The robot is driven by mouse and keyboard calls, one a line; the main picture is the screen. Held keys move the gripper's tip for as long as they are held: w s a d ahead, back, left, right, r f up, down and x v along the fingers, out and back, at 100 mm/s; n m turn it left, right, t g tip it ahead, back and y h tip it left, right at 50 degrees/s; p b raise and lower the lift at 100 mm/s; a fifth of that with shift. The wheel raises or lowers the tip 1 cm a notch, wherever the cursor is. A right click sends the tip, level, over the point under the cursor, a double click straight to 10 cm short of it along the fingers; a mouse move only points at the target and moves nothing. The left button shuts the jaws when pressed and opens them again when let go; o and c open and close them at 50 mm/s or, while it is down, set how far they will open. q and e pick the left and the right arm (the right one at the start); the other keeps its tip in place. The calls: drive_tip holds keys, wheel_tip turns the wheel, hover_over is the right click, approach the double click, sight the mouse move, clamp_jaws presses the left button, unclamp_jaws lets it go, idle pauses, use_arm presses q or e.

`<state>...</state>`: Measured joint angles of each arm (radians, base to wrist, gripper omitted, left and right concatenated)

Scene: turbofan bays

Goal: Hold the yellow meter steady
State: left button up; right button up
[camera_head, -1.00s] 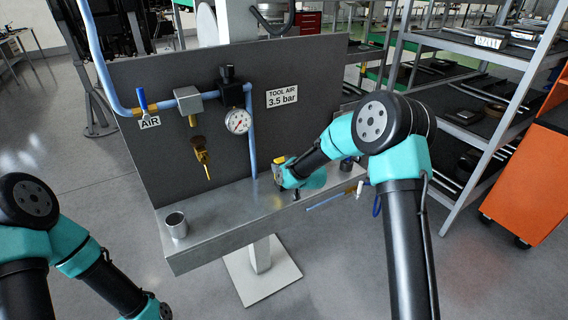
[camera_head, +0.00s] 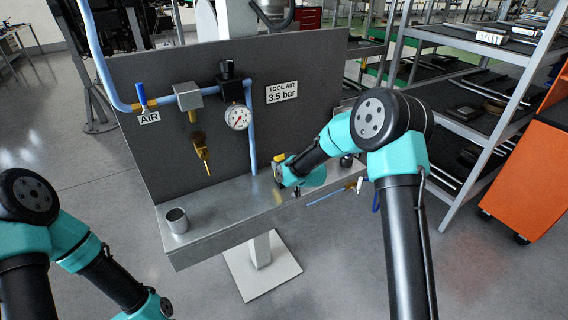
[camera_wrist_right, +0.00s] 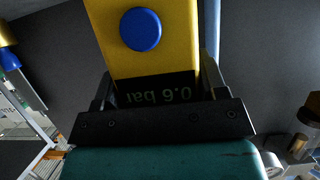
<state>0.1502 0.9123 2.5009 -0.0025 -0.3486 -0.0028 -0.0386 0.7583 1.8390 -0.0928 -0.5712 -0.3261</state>
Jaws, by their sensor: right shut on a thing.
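The yellow meter (camera_wrist_right: 165,45) fills the top of the right wrist view, with a round blue button. Its dark display (camera_wrist_right: 155,92) shows green characters upside down, seemingly 0.9 bar. My right gripper (camera_wrist_right: 155,85) is shut on the meter, with a finger on each side. In the head view only a small yellow part of the meter (camera_head: 278,157) shows, above the shelf's right part; my wrist hides the rest. I cannot tell whether it touches the shelf. My left arm is at the lower left, its gripper out of view.
A metal cup (camera_head: 177,220) stands on the shelf's left end (camera_head: 205,228). The shelf's middle is clear.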

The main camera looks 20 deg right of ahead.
use_arm(q)
clamp_jaws()
idle(0.9)
idle(0.8)
